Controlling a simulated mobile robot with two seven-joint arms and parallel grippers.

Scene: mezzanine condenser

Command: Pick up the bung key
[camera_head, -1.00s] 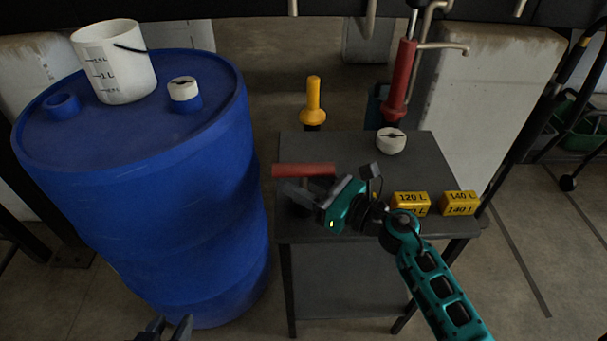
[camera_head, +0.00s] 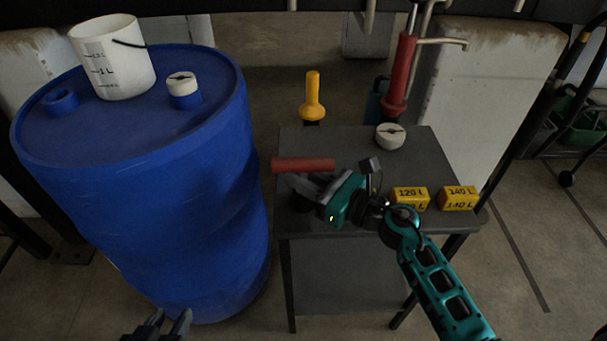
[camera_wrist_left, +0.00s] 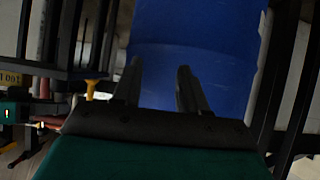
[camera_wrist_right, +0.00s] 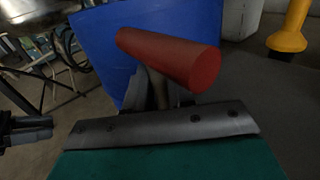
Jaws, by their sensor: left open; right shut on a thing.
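The bung key has a red bar handle (camera_head: 303,165) and stands at the left edge of the dark table, with a dark part below the handle. My right gripper (camera_head: 303,183) is shut on the bung key just under the handle. In the right wrist view the red handle (camera_wrist_right: 170,58) lies across the top of the fingers (camera_wrist_right: 155,88), which partly hide the shaft. I cannot tell whether the key's foot touches the table. My left gripper (camera_head: 170,322) is open and empty low in front of the drum; its fingers also show in the left wrist view (camera_wrist_left: 158,88).
A blue drum (camera_head: 150,190) stands left of the table (camera_head: 345,145), carrying a white bucket (camera_head: 112,62) and a white-topped cap (camera_head: 183,88). Yellow blocks (camera_head: 410,198) and a white round cap (camera_head: 390,136) are on the table. A yellow-handled tool (camera_head: 312,95) and red pump (camera_head: 402,75) stand behind.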

